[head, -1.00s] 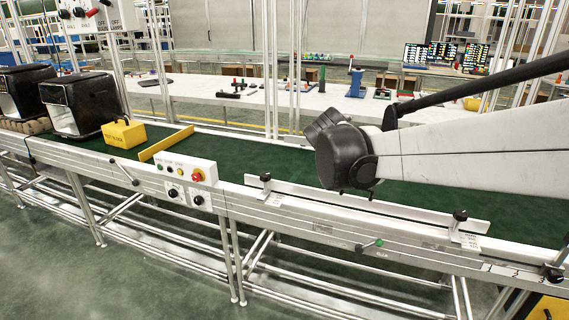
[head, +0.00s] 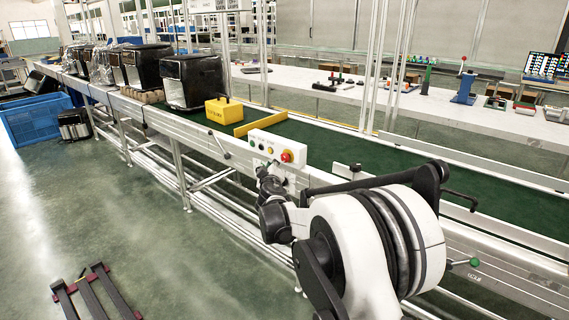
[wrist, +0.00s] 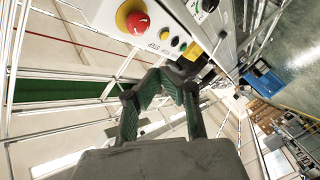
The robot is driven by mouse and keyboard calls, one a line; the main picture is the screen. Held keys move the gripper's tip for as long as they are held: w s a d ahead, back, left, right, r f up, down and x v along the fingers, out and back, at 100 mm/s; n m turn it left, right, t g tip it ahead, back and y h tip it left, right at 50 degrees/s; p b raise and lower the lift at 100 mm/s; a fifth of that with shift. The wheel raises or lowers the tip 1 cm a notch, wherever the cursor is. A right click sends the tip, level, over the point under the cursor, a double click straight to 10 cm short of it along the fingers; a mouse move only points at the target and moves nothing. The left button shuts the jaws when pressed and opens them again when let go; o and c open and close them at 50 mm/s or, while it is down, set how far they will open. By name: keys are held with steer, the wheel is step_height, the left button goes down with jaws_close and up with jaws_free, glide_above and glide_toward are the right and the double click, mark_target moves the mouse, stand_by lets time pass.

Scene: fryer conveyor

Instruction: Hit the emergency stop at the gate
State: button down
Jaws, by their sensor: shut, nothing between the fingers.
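The emergency stop is a red mushroom button on a yellow collar (head: 287,156), on the right end of a white control box (head: 268,147) at the conveyor's front edge. A yellow gate bar (head: 254,127) lies across the belt behind it. In the wrist view the red button (wrist: 137,21) is at the top, left of the fingertips. My gripper (wrist: 163,72) is shut and empty, its tips apart from the button and near the box's smaller buttons. In the head view my wrist is just below the box; the fingertips are hard to make out.
A yellow block (head: 223,110) sits on the green belt left of the bar, with black fryers (head: 191,82) further left. Below the box are black knobs (wrist: 197,17). A blue crate (head: 37,120) stands far left.

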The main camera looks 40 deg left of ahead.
steer(key=shift+n+y, duration=0.4)
steer(key=s+a+f, duration=0.2)
steer(key=shift+a+f, duration=0.2)
steer(key=shift+a, duration=0.2)
steer(key=w, duration=0.9)
steer(key=shift+d, duration=0.25)
stand_by(0.9)
steer(key=shift+w, duration=0.35)
